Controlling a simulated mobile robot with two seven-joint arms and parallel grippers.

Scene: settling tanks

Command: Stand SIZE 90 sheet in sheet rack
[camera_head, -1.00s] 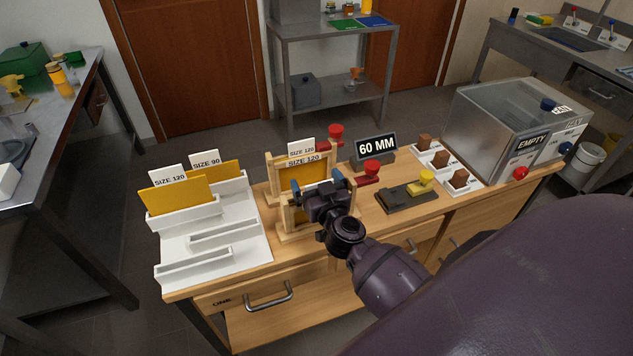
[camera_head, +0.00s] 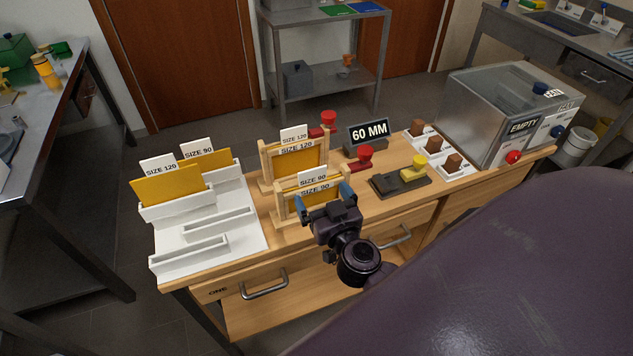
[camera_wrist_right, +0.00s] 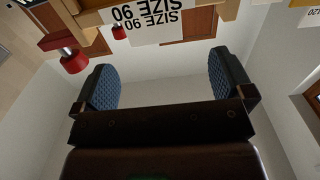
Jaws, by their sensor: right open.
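A yellow sheet with a white SIZE 90 tag (camera_head: 312,178) stands in the front wooden frame (camera_head: 280,207) on the bench. My right gripper (camera_head: 324,198) is open in front of this frame, its blue-padded fingers apart. In the right wrist view the gap between the fingers (camera_wrist_right: 165,85) is empty, and the SIZE 90 tag (camera_wrist_right: 150,20) shows upside down beyond them. A white slotted rack (camera_head: 190,238) stands at the left. Its back slots hold a yellow SIZE 120 sheet (camera_head: 165,187) and a yellow SIZE 90 sheet (camera_head: 215,160); its nearer slots look empty. My left gripper is not in view.
A second wooden frame (camera_head: 264,167) behind holds a SIZE 120 sheet (camera_head: 295,163). Right of the frames are red-topped pieces (camera_head: 364,153), a 60 MM sign (camera_head: 368,133), a dark block with a yellow knob (camera_head: 400,182), and a clear tank (camera_head: 500,108) marked EMPTY.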

